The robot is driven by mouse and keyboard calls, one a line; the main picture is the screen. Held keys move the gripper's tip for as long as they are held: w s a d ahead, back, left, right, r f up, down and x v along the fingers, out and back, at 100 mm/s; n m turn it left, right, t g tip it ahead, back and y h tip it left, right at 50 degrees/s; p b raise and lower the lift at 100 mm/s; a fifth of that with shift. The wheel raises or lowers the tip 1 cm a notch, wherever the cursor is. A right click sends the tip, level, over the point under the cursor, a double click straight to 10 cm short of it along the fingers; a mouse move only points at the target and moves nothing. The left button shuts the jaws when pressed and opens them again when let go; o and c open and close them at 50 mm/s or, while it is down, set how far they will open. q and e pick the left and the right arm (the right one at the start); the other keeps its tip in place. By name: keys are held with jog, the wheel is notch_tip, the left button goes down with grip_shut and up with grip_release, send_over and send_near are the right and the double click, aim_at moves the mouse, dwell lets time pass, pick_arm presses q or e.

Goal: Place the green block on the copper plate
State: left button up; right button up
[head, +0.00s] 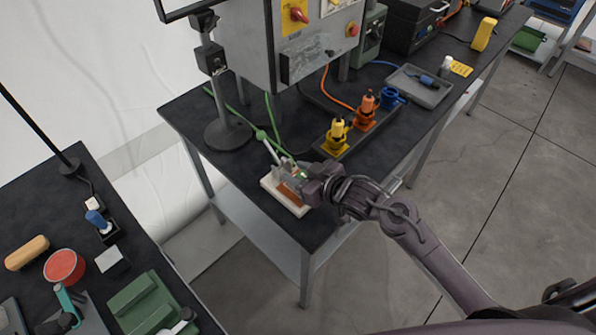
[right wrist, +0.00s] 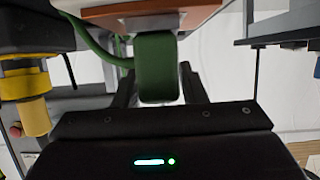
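The copper plate (head: 291,196) lies on a white base (head: 273,187) near the front edge of the dark workbench. Its edge also shows at the top of the right wrist view (right wrist: 118,13). The green block (right wrist: 157,70) sits between the fingers of my right gripper (right wrist: 156,82), which looks shut on it. In the head view my right gripper (head: 300,181) is over the plate and hides most of the block. The block's far end is at or very near the plate; I cannot tell whether they touch. My left gripper is not in view.
A green cable (head: 270,108) runs close to my gripper. A stand (head: 228,133), a control box (head: 318,45), and yellow (head: 336,136) and orange (head: 366,108) connectors stand behind. A grey tray (head: 420,88) is farther right. A second table (head: 40,210) stands at left.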

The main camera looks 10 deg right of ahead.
jog(key=shift+o, duration=1.1)
jog(key=shift+r, duration=0.2)
jog(key=shift+s+d, duration=0.25)
jog(key=shift+s, duration=0.05)
jog(key=v, duration=1.1)
jog(key=shift+r+b, duration=0.15)
jog(key=shift+b, duration=0.3)
